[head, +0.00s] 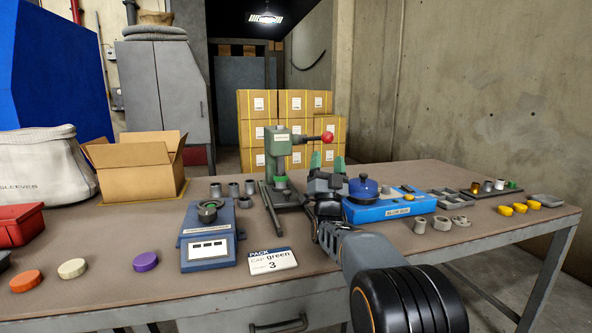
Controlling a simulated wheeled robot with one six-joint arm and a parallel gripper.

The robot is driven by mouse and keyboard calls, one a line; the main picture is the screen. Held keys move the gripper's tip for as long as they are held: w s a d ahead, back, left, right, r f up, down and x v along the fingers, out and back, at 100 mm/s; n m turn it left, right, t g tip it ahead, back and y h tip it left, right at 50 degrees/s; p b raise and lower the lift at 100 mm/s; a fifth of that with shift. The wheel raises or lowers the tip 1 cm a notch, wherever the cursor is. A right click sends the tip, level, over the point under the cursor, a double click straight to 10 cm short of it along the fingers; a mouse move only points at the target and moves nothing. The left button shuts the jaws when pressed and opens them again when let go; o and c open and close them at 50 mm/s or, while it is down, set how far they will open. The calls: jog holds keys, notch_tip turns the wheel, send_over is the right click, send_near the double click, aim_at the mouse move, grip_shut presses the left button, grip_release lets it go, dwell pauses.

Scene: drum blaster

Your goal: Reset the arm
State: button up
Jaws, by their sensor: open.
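My arm reaches up from the lower right over the table in the head view. My gripper (328,161) points away from me, its two green fingertips apart with nothing visible between them. It is just right of the green press (279,152) with the red ball handle (327,137), and left of the blue device (390,207) with a dark blue round knob (363,187). My wrist hides part of the table and the blue device's left end. A card (272,261) reading "PACK", "CAP green" and "3" stands at the front.
A blue-grey scale (208,240) stands left of the press, with several grey cylinders behind it. An open cardboard box (136,172), a red box (20,225) and loose caps (146,261) are on the left. Grey rings (441,223) and yellow pieces (519,208) lie on the right.

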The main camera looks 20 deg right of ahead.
jog(key=s+a+r+n+g+y+p, duration=0.5)
jog(key=r+g+y+p, duration=0.35)
jog(key=p, duration=1.05)
jog(key=s+a+f+n+g+p, duration=0.1)
jog(key=s+a+n+g+p, duration=0.1)
jog(key=s+g+p, duration=0.5)
jog(key=s+a+n+g+p, duration=0.2)
jog(key=s+g+p, duration=0.6)
jog(key=s, duration=1.1)
jog(key=a+y+p, duration=0.1)
jog(key=p, duration=0.2)
jog(key=shift+a+f, duration=0.3)
jog(key=shift+f, duration=0.1)
jog(key=shift+c, duration=0.2)
